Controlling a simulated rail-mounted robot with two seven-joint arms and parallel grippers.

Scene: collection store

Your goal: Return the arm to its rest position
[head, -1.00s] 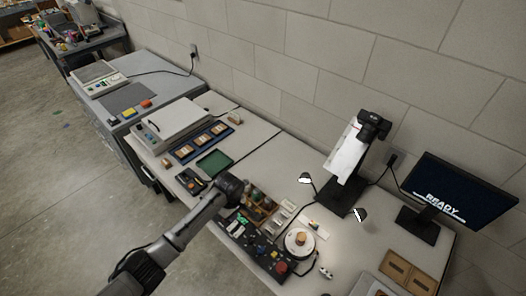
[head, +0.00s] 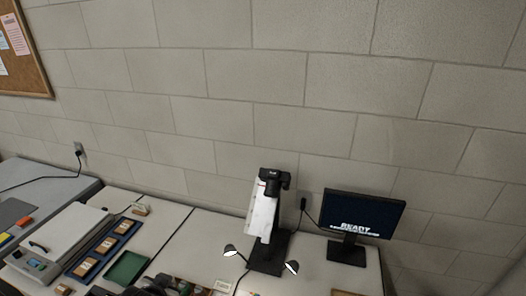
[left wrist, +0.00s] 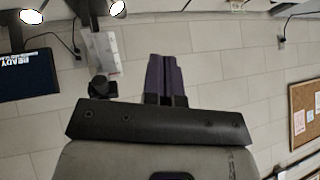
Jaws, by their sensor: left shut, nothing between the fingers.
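My left gripper (left wrist: 166,80) shows in the left wrist view. Its two dark fingers are together with nothing between them, and the grey block wall is behind them. In the head view only a dark part of my left arm shows at the bottom edge, low over the workbench (head: 172,232). The fingers are hidden there. My right gripper is in neither view.
A black copy stand (head: 268,255) with two small lamps stands on the bench beside a monitor (head: 357,228) reading READY. A blue tray (head: 82,270), a green tray (head: 126,268) and a flat white device (head: 66,240) lie at left. A corkboard (head: 22,50) hangs on the wall.

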